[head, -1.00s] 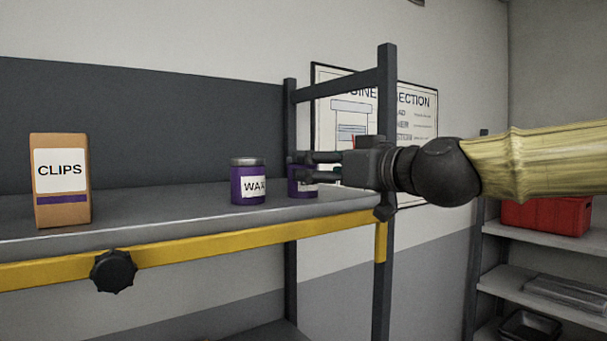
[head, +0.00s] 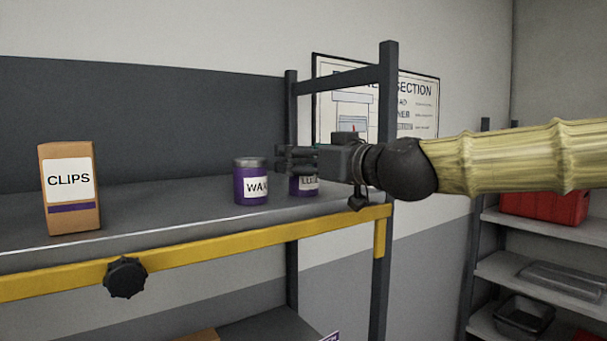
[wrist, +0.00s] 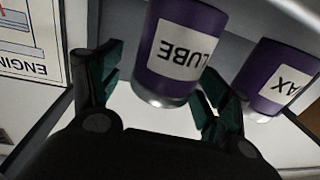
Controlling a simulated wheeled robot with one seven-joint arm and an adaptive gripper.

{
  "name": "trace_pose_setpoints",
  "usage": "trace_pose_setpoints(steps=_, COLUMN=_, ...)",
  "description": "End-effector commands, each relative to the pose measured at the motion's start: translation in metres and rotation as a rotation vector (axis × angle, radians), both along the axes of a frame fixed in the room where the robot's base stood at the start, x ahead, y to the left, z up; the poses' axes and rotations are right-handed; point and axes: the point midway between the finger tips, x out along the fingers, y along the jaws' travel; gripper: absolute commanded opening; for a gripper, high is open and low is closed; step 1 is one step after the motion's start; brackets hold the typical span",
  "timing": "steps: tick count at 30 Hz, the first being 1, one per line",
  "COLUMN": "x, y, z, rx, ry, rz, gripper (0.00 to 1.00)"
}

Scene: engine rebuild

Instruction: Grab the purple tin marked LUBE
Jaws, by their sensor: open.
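The purple LUBE tin (head: 304,186) stands on the shelf (head: 150,212) near its right end, partly hidden behind my gripper in the head view. In the wrist view the LUBE tin (wrist: 183,52) appears upside down, just beyond and between the fingertips. My gripper (head: 284,158) is open and empty, reaching in from the right; in the head view its fingers overlap the tin's upper part. It also shows in the wrist view (wrist: 160,88). I cannot tell whether a finger touches the tin.
A purple WAX tin (head: 251,182) stands close to the left of the LUBE tin, near the right-hand finger in the wrist view (wrist: 278,78). A CLIPS box (head: 70,190) is further left. A dark shelf post (head: 388,90) rises beside my arm.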

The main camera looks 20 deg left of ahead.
Motion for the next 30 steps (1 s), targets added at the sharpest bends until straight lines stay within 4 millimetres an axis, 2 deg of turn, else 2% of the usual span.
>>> trace_pose_setpoints(steps=1, x=0.000, y=0.000, z=0.000, rx=0.000, ry=0.000, rz=0.000, gripper=0.73)
trace_pose_setpoints(steps=2, x=0.000, y=0.000, z=0.000, rx=0.000, ry=0.000, rz=0.000, gripper=0.68)
trace_pose_setpoints(steps=10, x=0.000, y=-0.001, z=0.000, rx=0.000, ry=0.000, rz=0.000, gripper=0.19)
trace_pose_setpoints(steps=22, x=0.000, y=-0.001, z=0.004, rx=0.000, ry=-0.002, rz=-0.001, gripper=0.17)
trace_pose_setpoints(steps=30, x=-0.001, y=-0.001, z=0.025, rx=0.000, ry=-0.006, rz=-0.002, gripper=0.17)
